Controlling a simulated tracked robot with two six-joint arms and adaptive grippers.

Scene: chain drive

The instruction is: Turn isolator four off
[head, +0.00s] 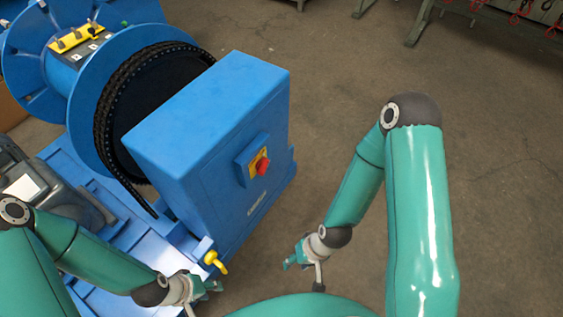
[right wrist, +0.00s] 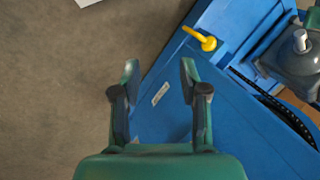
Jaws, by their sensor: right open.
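Black switch handles on a yellow-topped panel (head: 76,39) stand by the blue drum at the upper left of the head view, with small white labels below. I cannot read which is number four. A yellow handle (head: 216,263) sits at the blue machine's near lower corner; it also shows in the right wrist view (right wrist: 200,39). My left gripper (head: 203,291) is just below that handle, apart from the panel; its jaw opening is unclear. My right gripper (head: 303,270) is to the right of the machine; in the right wrist view its fingers (right wrist: 158,82) are open and empty.
The blue housing (head: 205,125) bears a red knob on a yellow plate (head: 260,164). A black chain (head: 118,100) runs around the wheel behind it. A grey motor (head: 60,185) stands at the left. The floor (head: 340,60) behind and right of the housing is clear.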

